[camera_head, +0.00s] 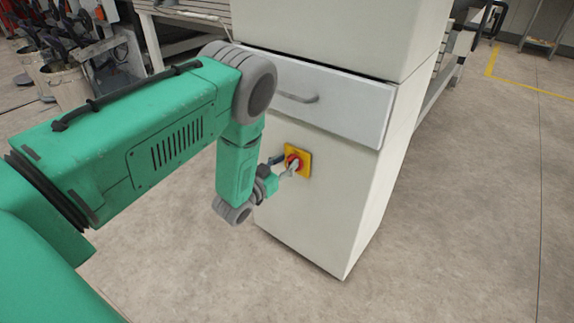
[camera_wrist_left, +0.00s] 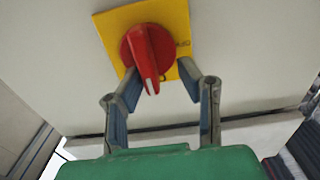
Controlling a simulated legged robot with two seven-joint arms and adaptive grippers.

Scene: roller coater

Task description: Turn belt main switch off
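The belt main switch (camera_head: 297,161) is a red rotary knob on a yellow square plate, set on the front of a white cabinet below a drawer. In the left wrist view the red knob (camera_wrist_left: 148,58) stands close ahead, its grip tilted slightly off vertical. My left gripper (camera_head: 278,171) is at the switch from the left. In the left wrist view the fingers of my left gripper (camera_wrist_left: 160,80) are apart, one on each side of the knob's lower part, with visible gaps. Part of the switch is hidden by the gripper in the head view. My right gripper is not in view.
The white cabinet (camera_head: 330,200) has a drawer with a grey handle (camera_head: 298,98) just above the switch. Buckets (camera_head: 68,85) and a slatted bench (camera_head: 185,25) stand behind at the left. The floor (camera_head: 460,200) on the right is clear.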

